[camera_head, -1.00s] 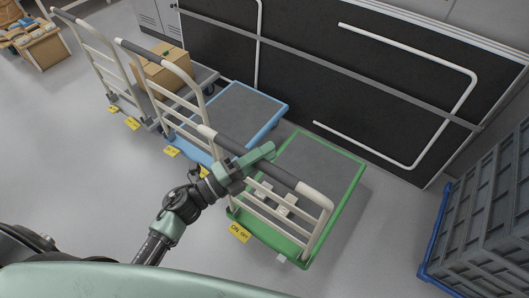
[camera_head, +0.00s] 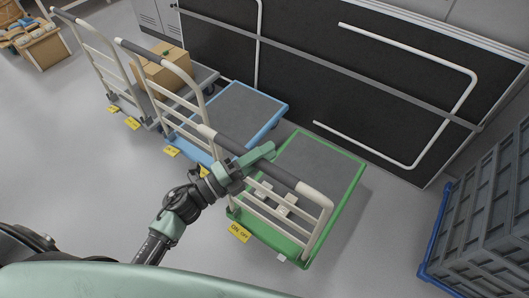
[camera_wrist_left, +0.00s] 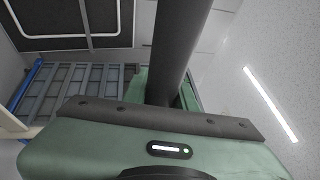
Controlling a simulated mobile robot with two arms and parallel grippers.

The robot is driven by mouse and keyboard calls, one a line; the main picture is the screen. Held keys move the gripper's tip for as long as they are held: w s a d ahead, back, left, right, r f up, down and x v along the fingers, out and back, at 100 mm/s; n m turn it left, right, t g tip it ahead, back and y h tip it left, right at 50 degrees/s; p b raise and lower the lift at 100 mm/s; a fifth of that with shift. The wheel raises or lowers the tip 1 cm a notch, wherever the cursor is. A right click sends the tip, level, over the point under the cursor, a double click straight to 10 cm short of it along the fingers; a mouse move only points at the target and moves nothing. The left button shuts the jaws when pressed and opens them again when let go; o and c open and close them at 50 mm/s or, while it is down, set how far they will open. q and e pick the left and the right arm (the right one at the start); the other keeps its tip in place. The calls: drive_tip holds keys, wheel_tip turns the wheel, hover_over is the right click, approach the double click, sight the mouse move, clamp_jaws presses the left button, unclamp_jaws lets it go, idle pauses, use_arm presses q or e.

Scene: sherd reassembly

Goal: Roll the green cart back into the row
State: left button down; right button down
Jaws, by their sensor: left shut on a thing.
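The green cart (camera_head: 325,158) stands at the right end of the row in the head view, with a grey deck and a cream handle frame. Its handle has a dark grip bar (camera_head: 275,176). My left gripper (camera_head: 252,158) is shut on this bar near its left part. In the left wrist view the dark bar (camera_wrist_left: 180,45) runs up from the gripper, whose fingertips are largely hidden. Small pale items lie on the deck behind the frame. My right gripper is in neither view.
A blue cart (camera_head: 240,112) stands close on the left, then a grey cart with a cardboard box (camera_head: 160,72). Yellow floor tags (camera_head: 240,232) lie before the carts. A black panel (camera_head: 340,85) is behind. Grey crates (camera_head: 490,215) on a blue base stand right. Floor in front is clear.

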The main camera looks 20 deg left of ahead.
use_arm(q)
drive_tip(key=shift+w, duration=0.1)
idle(0.5)
drive_tip(key=w+d+b, duration=0.1)
drive_tip(key=w+d, duration=0.1)
drive_tip(key=w, duration=0.4)
drive_tip(key=w+d+b, duration=0.2)
drive_tip(key=w, duration=0.5)
drive_tip(key=shift+w+d, duration=0.2)
drive_tip(key=shift+d, duration=0.2)
drive_tip(key=c, duration=1.1)
unclamp_jaws()
drive_tip(key=b+v, duration=0.1)
drive_tip(key=v, duration=0.6)
drive_tip(key=shift+s+a+f+b, duration=0.15)
drive_tip(key=shift+b, duration=0.15)
